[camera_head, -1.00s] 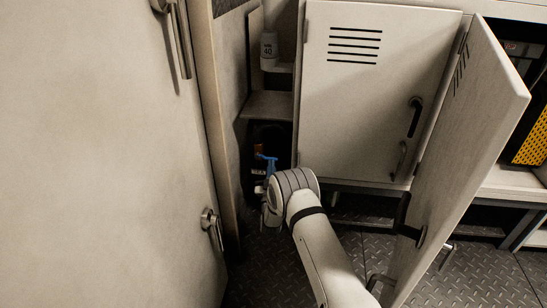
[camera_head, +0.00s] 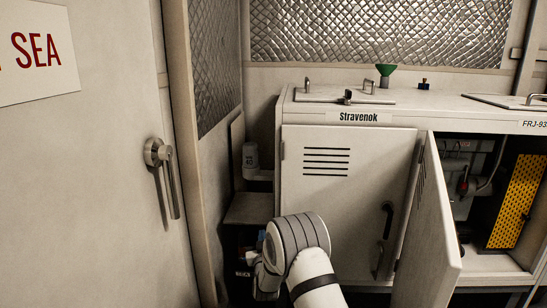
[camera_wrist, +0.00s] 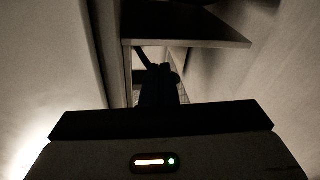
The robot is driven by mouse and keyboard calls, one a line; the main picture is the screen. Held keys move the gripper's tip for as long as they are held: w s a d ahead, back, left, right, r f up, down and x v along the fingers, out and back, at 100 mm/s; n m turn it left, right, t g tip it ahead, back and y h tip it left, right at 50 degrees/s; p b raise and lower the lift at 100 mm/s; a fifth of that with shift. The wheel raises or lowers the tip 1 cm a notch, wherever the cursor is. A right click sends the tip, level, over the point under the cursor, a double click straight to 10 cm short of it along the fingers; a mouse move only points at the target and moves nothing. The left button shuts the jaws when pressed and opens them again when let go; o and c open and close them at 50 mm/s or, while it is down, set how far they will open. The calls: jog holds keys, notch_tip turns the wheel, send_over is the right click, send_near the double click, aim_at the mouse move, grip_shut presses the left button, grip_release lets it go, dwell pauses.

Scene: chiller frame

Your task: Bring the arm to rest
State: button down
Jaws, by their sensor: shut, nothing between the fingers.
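My arm (camera_head: 312,265) reaches up from the bottom of the head view, in front of the closed chiller door. In the wrist view my gripper (camera_wrist: 158,72) is a dark shape at the middle; its fingers are together with nothing visible between them. A brown shelf edge (camera_wrist: 190,42) lies above it in that picture. The head view hides the fingers behind my wrist joint.
A closed white door (camera_head: 340,185) with vents stands just beyond the arm. An open door (camera_head: 430,230) juts out at the right, beside a compartment with a yellow perforated panel (camera_head: 515,200). A large door with a handle (camera_head: 165,175) fills the left.

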jog(key=s+d+r+g+p, duration=0.3)
jog(key=s+r+p, duration=0.1)
jog(key=r, duration=0.5)
jog(key=s+d+r+m+g+p, duration=0.1)
jog(key=s+d+r+g+p, duration=0.25)
jog(key=r, duration=0.55)
jog(key=s+d+r+g+p, duration=0.25)
jog(key=s+r+p, duration=0.3)
jog(key=r, duration=0.35)
jog(key=s+d+r+g+p, duration=0.2)
jog(key=s+d+r+p, duration=0.1)
jog(key=s, duration=0.8)
jog(key=s+d+r+m+g+h+p, duration=0.1)
jog(key=s+d+r+g+p, duration=0.2)
jog(key=s, duration=0.9)
jog(key=s+d+r+m+g+p, duration=0.1)
jog(key=s+d+r+p, duration=0.3)
jog(key=s, duration=0.8)
notch_tip(320, 180, up, 4)
jog(key=g+p, duration=0.1)
jog(key=p, duration=0.1)
jog(key=shift+r+g+h+p, duration=0.2)
jog(key=shift+g+h+p, duration=0.1)
jog(key=shift+g, duration=0.1)
